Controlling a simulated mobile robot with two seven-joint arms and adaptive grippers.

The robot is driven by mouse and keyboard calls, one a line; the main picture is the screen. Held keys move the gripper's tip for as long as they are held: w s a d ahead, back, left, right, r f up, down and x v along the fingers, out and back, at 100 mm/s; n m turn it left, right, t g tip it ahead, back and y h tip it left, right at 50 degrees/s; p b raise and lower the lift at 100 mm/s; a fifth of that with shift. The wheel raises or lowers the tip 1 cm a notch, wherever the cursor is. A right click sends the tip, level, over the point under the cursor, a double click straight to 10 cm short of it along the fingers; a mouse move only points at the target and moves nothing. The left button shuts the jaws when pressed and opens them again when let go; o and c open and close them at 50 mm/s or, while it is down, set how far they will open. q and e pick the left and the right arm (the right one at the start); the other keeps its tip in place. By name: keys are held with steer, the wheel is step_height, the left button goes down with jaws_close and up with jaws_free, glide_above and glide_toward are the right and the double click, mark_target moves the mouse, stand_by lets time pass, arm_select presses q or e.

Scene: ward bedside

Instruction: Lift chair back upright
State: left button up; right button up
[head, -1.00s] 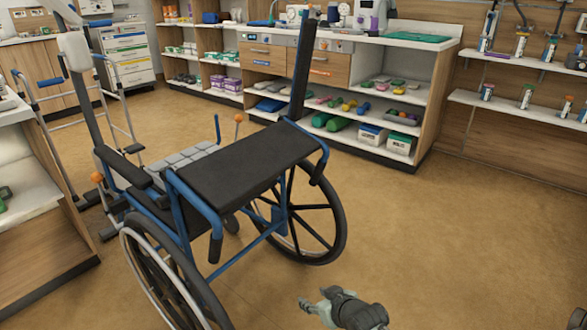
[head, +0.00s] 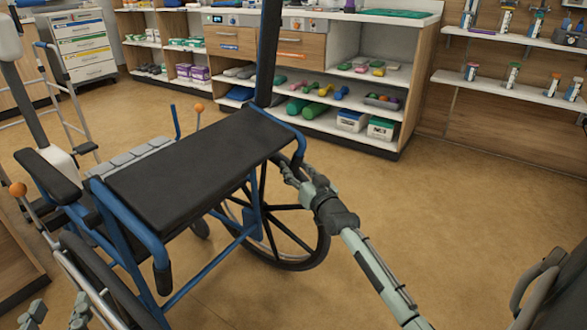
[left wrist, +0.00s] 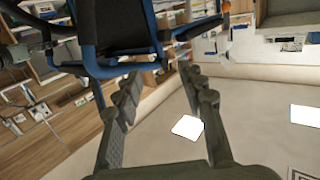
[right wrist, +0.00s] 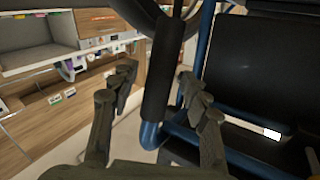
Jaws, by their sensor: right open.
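The wheelchair has a blue frame, and its black chair back (head: 190,165) lies folded over, roughly flat. A black push handle (head: 162,278) hangs down at its near left corner. The far right handle is mostly hidden by my right gripper (head: 291,172) in the head view. In the right wrist view this black handle (right wrist: 160,75) stands between the two spread fingers of my right gripper (right wrist: 158,80); contact cannot be told. My left gripper (head: 52,318) is low at the bottom left edge. In the left wrist view my left gripper (left wrist: 155,90) is open and empty, with the chair frame (left wrist: 120,65) beyond it.
The large wheel (head: 275,215) is beside my right arm. A shelf unit (head: 350,75) with drawers and small weights stands at the back. A walker frame (head: 62,105) is at the far left. Floor (head: 440,200) is clear on the right.

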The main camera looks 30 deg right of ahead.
steer(key=shift+w+d, duration=0.15)
steer(key=shift+w, duration=0.55)
jaws_close()
